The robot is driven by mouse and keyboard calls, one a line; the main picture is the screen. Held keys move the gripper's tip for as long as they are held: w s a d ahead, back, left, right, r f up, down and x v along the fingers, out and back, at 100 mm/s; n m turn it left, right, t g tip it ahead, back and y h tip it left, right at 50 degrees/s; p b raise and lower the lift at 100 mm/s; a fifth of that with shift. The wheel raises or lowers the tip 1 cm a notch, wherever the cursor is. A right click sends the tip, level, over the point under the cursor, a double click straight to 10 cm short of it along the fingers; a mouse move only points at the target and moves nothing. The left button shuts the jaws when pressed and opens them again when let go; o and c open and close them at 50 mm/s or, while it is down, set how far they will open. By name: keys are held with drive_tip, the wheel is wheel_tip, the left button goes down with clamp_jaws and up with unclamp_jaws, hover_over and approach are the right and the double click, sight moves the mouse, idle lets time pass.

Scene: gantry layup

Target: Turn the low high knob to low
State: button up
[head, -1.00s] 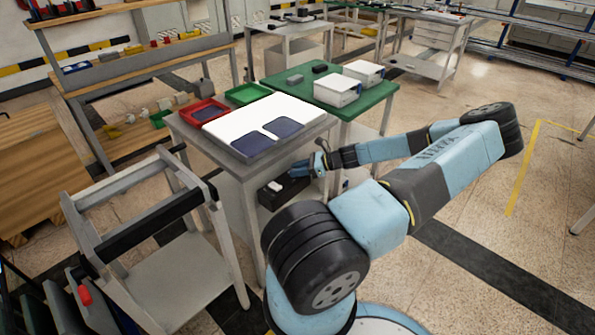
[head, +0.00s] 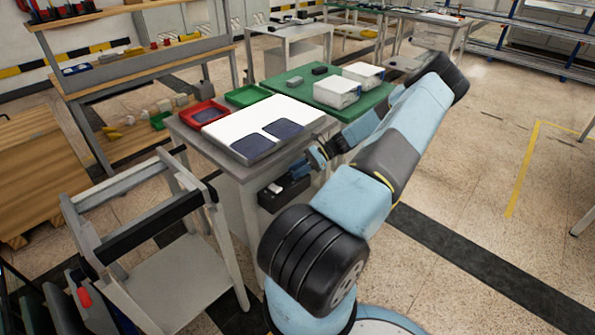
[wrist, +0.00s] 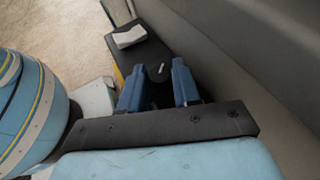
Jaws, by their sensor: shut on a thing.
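A black control box (head: 285,194) is fixed to the side of the grey table, below its top. In the wrist view the box (wrist: 150,53) carries a dark round knob (wrist: 157,76) with a short white pointer line, which runs roughly up the picture. My gripper (wrist: 158,68) has its two blue fingers on either side of the knob and is shut on it. In the head view my gripper (head: 305,168) is at the box, and the knob is hidden. No low or high lettering can be read.
A white rocker-like part (wrist: 130,36) sits on the box beside the knob. The grey table (head: 236,171) holds a white board with dark pads and a red tray (head: 204,113). A green table (head: 300,82) stands behind. A grey cart (head: 165,278) stands at front left. Floor at right is open.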

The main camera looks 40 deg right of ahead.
idle(0.3)
drive_tip(key=o, duration=1)
drive_tip(key=shift+o, duration=0.2)
drive_tip(key=shift+m+t, duration=0.5)
drive_tip(key=shift+s+a+m+t+h, duration=0.15)
drive_tip(key=shift+m+t+h, duration=0.75)
drive_tip(key=shift+m+t, duration=0.25)
drive_tip(key=shift+s+a+m+t+h, duration=0.1)
drive_tip(key=shift+s+m+t+h, duration=0.05)
drive_tip(key=shift+m+t+h, duration=1)
drive_tip(key=shift+s+a+m+t+h, duration=0.15)
drive_tip(key=shift+m+t+h, duration=0.35)
drive_tip(key=shift+m+h, duration=0.6)
drive_tip(key=shift+w+a+m+t+h, duration=0.1)
drive_tip(key=shift+m+t+h, duration=0.4)
drive_tip(key=shift+m+h, duration=0.6)
drive_tip(key=shift+s+a+m+t+h, duration=0.15)
drive_tip(key=shift+m+t+h, duration=0.35)
drive_tip(key=shift+m+h, duration=0.6)
drive_tip(key=shift+s+d, duration=0.1)
drive_tip(key=shift+s, duration=0.15)
drive_tip(key=v, duration=1.3)
drive_tip(key=shift+r, duration=0.15)
drive_tip(key=shift+c, duration=0.2)
